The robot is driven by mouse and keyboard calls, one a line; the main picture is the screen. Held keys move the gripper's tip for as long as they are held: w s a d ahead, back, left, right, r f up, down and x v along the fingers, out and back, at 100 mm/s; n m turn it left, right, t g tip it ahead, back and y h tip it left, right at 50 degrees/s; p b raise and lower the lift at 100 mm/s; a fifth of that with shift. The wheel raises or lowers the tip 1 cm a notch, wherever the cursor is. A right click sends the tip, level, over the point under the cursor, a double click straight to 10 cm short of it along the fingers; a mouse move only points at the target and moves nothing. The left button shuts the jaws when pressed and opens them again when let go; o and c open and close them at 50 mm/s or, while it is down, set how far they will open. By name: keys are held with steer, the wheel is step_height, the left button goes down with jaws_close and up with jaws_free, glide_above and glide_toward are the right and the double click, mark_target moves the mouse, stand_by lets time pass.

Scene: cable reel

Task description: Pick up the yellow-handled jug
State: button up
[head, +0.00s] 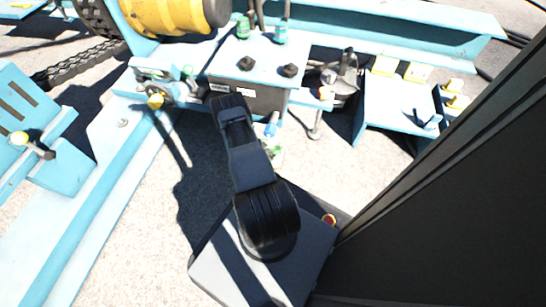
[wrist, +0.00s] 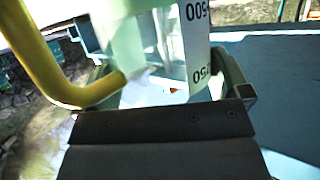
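The yellow-handled jug (wrist: 140,35) fills the upper middle of the wrist view, close to the camera. It is pale and see-through, with a scale reading 500 and 250 on its right side. Its thick yellow handle (wrist: 42,62) curves down on the left. My gripper (wrist: 165,85) has one finger on each side of the jug's lower part. The fingers are apart, but I cannot tell whether they press on the jug. In the head view my arm reaches toward the dark-fronted blue stand, and its end hides the fingers. I cannot make out the jug there.
The pale blue stand top (head: 225,68) carries a green container (head: 243,28), a teal-and-white container (head: 281,32) and two dark knobs. A yellow reel (head: 165,15) is behind it at left. Blue steel beams lie left and right. Bare concrete (head: 150,215) is left of my base.

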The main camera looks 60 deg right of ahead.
steer(key=c, duration=1.2)
steer(key=shift+r, duration=0.1)
